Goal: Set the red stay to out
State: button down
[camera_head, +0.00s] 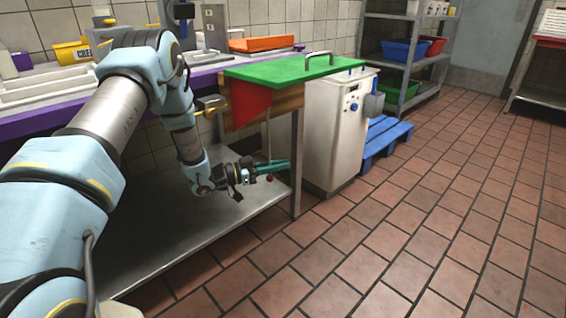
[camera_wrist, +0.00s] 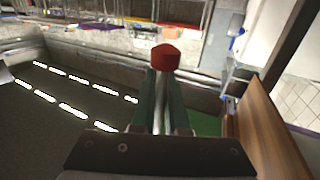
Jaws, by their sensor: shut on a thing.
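My gripper (camera_head: 279,166) is under the green-topped flap (camera_head: 290,68), with its teal fingers level and pointing right. In the wrist view, its two green fingers (camera_wrist: 163,84) are closed on a thin metal rod between them. The rod ends in a red knob (camera_wrist: 165,57), which sticks out past the fingers. I take this to be the red stay. In the head view, the red knob (camera_head: 269,178) shows just below the fingers, and a thin rod (camera_head: 268,135) runs up from there towards the flap. A red triangular piece (camera_head: 248,102) is at the flap's left end.
A white cabinet (camera_head: 333,130) stands right of the flap, with a blue pallet (camera_head: 386,140) behind it. A metal table leg (camera_head: 296,160) is close to the right of my fingers. A grey lower shelf (camera_head: 200,235) lies beneath my gripper. The tiled floor (camera_head: 440,210) to the right is clear.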

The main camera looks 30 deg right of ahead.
jog(key=shift+s, duration=0.4)
jog(key=c, duration=0.9)
grip_release()
jog(key=shift+w, duration=0.1)
jog(key=shift+a, duration=0.1)
jog(key=v, duration=1)
jog(key=shift+w+a, duration=0.1)
jog(key=shift+a, duration=0.25)
jog(key=shift+w, duration=0.1)
